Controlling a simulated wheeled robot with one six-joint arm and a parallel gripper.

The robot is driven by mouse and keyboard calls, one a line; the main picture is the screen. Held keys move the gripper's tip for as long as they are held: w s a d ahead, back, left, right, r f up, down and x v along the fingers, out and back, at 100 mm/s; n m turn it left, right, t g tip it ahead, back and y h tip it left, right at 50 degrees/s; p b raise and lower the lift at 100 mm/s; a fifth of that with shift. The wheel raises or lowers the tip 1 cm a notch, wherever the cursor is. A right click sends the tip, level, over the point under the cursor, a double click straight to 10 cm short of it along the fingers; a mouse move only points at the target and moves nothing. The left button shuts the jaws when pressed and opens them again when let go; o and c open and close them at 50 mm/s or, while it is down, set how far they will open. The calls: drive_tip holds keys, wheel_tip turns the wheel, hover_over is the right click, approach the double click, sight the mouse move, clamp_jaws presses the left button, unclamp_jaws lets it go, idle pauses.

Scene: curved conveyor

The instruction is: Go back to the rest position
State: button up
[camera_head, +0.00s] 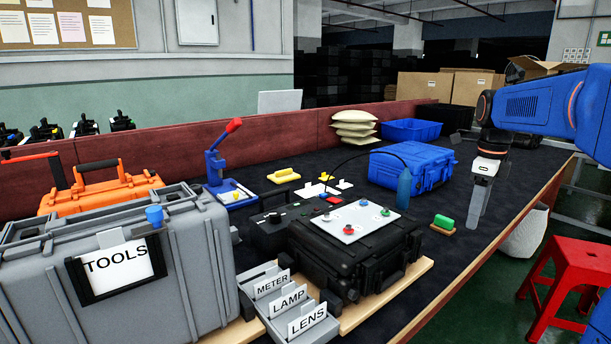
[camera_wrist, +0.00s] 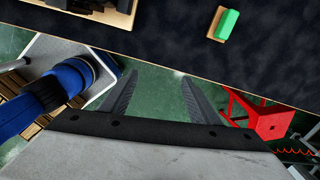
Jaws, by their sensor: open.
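My gripper (camera_head: 476,205) hangs from my blue arm at the right of the head view, pointing down near the table's right edge. In the wrist view my gripper (camera_wrist: 155,88) shows two dark fingers spread apart with nothing between them, only green floor behind. A green block (camera_head: 443,221) on a small wooden base lies on the dark table top to the left of my gripper. The green block also shows at the top of the wrist view (camera_wrist: 228,24).
A black case (camera_head: 375,260), a blue case (camera_head: 412,165), a grey TOOLS case (camera_head: 190,255) and an orange case (camera_head: 100,190) crowd the table (camera_head: 480,262). A blue bottle (camera_head: 404,188) stands near the blue case. A red stool (camera_head: 570,270) stands on the floor at right.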

drive_tip(key=s+a+f+n+t, duration=0.1)
drive_tip(key=s+a+f+n, duration=0.3)
drive_tip(key=s+n, duration=0.5)
drive_tip(key=s+a+f+n+t, duration=0.2)
drive_tip(key=s+a+f+n, duration=0.3)
drive_tip(key=s+n, duration=0.3)
drive_tip(key=s+a+f+n+t, duration=0.1)
drive_tip(key=s+a+f+n, duration=0.4)
drive_tip(key=s+n, duration=0.4)
drive_tip(key=shift+s+a+n, duration=0.15)
drive_tip(key=shift+s+n, duration=0.15)
drive_tip(key=shift+s, duration=0.9)
